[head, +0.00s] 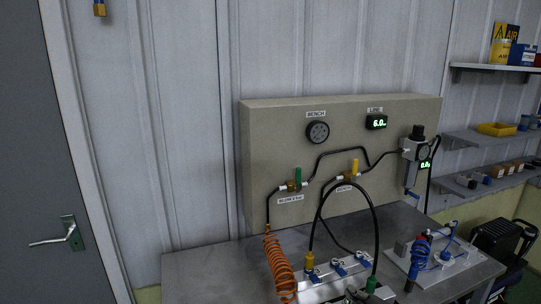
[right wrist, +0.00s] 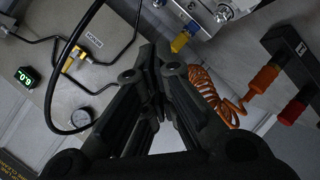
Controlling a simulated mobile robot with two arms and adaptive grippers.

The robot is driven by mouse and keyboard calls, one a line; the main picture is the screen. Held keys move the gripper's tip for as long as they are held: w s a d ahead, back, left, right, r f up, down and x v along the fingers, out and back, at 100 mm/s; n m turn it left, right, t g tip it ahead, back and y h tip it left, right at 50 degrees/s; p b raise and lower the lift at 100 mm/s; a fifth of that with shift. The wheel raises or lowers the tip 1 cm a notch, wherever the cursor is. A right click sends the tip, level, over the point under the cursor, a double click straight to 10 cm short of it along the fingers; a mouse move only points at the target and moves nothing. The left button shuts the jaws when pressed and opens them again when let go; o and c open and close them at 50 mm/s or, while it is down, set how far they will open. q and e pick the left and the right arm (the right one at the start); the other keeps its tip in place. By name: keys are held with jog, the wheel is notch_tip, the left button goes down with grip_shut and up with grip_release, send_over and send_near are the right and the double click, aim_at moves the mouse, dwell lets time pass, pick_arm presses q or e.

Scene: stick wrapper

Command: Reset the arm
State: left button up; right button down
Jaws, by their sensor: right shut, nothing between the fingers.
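My right gripper (right wrist: 160,55) fills the middle of the right wrist view. Its dark fingers come together at the tips, with nothing held between them. In that view, a yellow fitting (right wrist: 180,43) lies just beyond the fingertips and an orange coiled hose (right wrist: 213,92) to their right; I cannot tell the gaps. In the head view, only a small dark part at the bottom edge, by the green fitting, may belong to this gripper. My left gripper is in neither view.
The metal bench (head: 205,272) carries a beige panel (head: 265,135) with a gauge (head: 318,132) and valves. A black hose (head: 375,215) arches over a manifold (head: 335,282). The bench's left end is clear.

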jog(key=s+f+m+g, duration=0.3)
jog(key=s+f, duration=0.2)
jog(key=s, duration=0.5)
jog(key=s+f+m+g, duration=0.4)
jog(key=s+f, duration=0.1)
jog(key=s, duration=0.6)
jog(key=s+f+m+g, duration=0.3)
jog(key=s+f, duration=0.2)
jog(key=s, duration=0.5)
notch_tip(320, 180, down, 26)
jog(key=s+g, duration=0.1)
jog(key=s+d+f+g, duration=0.1)
jog(key=s+d+f, duration=0.2)
jog(key=s+f, duration=1.4)
jog(key=shift+s+f+h+b, duration=0.15)
jog(key=shift+h+b, duration=0.15)
jog(key=shift+b, duration=0.15)
